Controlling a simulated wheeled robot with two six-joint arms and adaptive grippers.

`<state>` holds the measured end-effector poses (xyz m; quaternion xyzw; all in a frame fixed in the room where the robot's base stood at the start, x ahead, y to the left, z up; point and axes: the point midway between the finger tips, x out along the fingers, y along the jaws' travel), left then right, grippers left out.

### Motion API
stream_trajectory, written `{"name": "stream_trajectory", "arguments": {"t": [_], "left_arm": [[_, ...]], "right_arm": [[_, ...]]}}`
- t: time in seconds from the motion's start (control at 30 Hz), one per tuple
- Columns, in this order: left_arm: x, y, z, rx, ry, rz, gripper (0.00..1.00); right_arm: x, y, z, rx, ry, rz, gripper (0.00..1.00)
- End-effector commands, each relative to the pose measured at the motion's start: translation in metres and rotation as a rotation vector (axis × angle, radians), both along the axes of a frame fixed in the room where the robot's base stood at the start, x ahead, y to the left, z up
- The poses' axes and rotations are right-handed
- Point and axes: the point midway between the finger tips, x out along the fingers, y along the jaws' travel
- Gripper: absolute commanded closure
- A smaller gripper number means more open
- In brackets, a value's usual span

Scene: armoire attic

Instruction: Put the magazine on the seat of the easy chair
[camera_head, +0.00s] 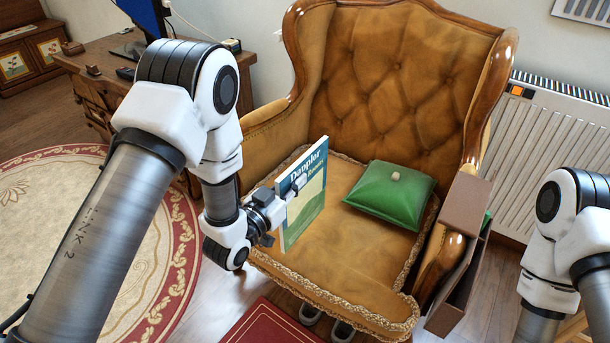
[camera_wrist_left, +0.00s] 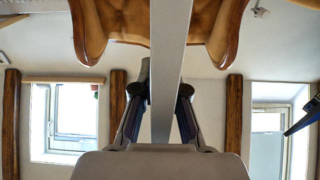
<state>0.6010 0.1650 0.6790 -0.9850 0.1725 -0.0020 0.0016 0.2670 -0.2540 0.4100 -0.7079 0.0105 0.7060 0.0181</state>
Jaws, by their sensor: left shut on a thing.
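The magazine (camera_head: 308,211) has a blue top with white lettering and a pale green lower part. It stands upright, on edge, at the left part of the easy chair's seat (camera_head: 346,259). My left gripper (camera_head: 293,189) is shut on it from the left. In the left wrist view the magazine (camera_wrist_left: 169,70) shows edge-on as a grey strip between the fingers of the left gripper (camera_wrist_left: 163,100). I cannot tell whether its lower edge touches the seat. The easy chair (camera_head: 400,70) is tufted brown leather with a wooden frame. The right gripper is out of view.
A green cushion (camera_head: 393,192) lies at the right rear of the seat. A brown box-like holder (camera_head: 463,235) stands by the right armrest. A radiator (camera_head: 562,140) is behind it, a wooden desk (camera_head: 100,60) at the left. The seat's front is clear.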

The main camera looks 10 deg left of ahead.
Motion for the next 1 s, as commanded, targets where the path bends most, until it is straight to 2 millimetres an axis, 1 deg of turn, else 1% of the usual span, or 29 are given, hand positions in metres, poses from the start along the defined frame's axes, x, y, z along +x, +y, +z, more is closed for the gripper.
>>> {"name": "stream_trajectory", "arguments": {"t": [0.03,0.2,0.3,0.4,0.47,0.67,0.9,1.0], "left_arm": [[0.015,0.009,-0.003,-0.003,-0.006,0.006,1.0],[0.064,0.034,-0.009,-0.001,-0.007,0.004,1.0],[0.09,0.047,-0.011,0.001,-0.006,0.003,1.0],[0.106,0.054,-0.012,0.001,-0.004,0.001,1.0],[0.11,0.056,-0.014,0.002,-0.002,0.001,1.0],[0.111,0.056,-0.047,0.002,0.002,0.0,1.0],[0.111,0.056,-0.046,0.002,-0.002,0.0,1.0],[0.111,0.056,-0.05,0.002,-0.001,0.0,1.0]], "right_arm": [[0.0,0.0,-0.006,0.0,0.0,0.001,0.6],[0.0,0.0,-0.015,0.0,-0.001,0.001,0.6],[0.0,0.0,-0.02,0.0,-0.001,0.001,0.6],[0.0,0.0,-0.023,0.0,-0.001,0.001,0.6],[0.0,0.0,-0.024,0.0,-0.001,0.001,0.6],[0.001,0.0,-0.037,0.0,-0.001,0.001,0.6],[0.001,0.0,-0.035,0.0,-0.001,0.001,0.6],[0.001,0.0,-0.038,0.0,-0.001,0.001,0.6]]}}
